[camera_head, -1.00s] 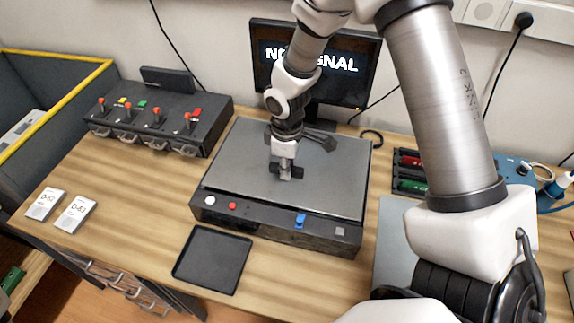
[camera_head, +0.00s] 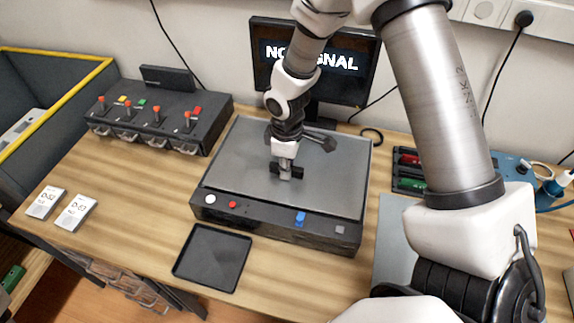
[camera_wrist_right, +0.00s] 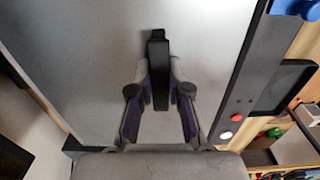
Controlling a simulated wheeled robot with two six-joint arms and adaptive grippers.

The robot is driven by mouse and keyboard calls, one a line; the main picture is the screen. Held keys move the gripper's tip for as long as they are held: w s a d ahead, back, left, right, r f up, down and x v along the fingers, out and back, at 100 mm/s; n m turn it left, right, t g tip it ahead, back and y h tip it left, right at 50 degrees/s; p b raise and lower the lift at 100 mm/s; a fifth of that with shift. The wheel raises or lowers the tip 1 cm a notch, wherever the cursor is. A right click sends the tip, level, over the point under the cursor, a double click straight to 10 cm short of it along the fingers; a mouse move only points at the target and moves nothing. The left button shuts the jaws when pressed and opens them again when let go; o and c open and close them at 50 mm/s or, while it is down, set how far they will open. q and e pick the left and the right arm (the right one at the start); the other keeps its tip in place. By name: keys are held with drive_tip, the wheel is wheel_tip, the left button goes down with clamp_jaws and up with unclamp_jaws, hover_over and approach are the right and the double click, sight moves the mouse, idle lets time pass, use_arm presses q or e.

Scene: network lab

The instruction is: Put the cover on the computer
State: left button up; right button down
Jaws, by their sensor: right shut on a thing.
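The computer (camera_head: 275,218) is a flat black case on the wooden table, with white, red, blue and grey controls along its front edge. The cover (camera_head: 235,165) is a grey plate lying over the top of the case; it looks flat and level with the case rim. My right gripper (camera_head: 286,171) is above the middle of the cover, shut on its dark handle. In the right wrist view the fingers (camera_wrist_right: 160,95) clasp the black handle (camera_wrist_right: 157,50), and the grey cover (camera_wrist_right: 90,60) fills most of the picture. My left gripper is out of view.
A black tray (camera_head: 212,258) lies in front of the computer. A switch box (camera_head: 160,121) with red levers stands left, and two white cards (camera_head: 76,212) lie at the table's left. A monitor (camera_head: 345,75) stands behind. A rack with red and green items (camera_head: 410,172) is at right.

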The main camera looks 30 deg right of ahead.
drive_tip(key=shift+f, duration=0.15)
drive_tip(key=c, duration=0.8)
unclamp_jaws()
wheel_tip(320, 180, up, 8)
drive_tip(key=p, duration=0.7)
drive_tip(key=shift+p, duration=0.4)
